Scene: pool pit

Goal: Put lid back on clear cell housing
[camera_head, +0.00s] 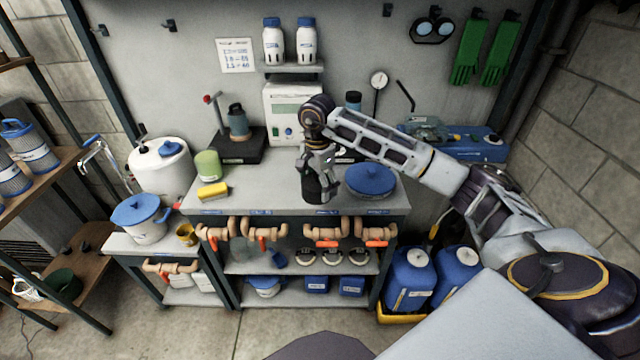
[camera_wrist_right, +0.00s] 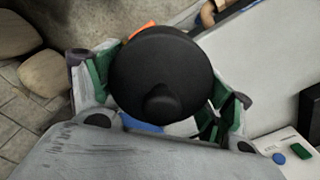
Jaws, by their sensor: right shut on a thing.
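My right gripper (camera_head: 318,168) is shut on a round black lid-like piece (camera_head: 320,191), above the front part of the grey bench (camera_head: 275,189). In the right wrist view the black piece (camera_wrist_right: 165,72) is domed with a small knob, and sits between the green-lined fingers (camera_wrist_right: 158,95). I cannot tell whether it touches anything below. I cannot make out the clear cell housing for certain; the black piece and the gripper cover the spot beneath them. My left gripper is not in view.
A white box device (camera_head: 294,112) stands behind. A yellow sponge (camera_head: 213,191) and green cup (camera_head: 208,164) are at the bench's left. Pipe pieces (camera_head: 325,231) hang along its front. The bench between sponge and gripper is clear.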

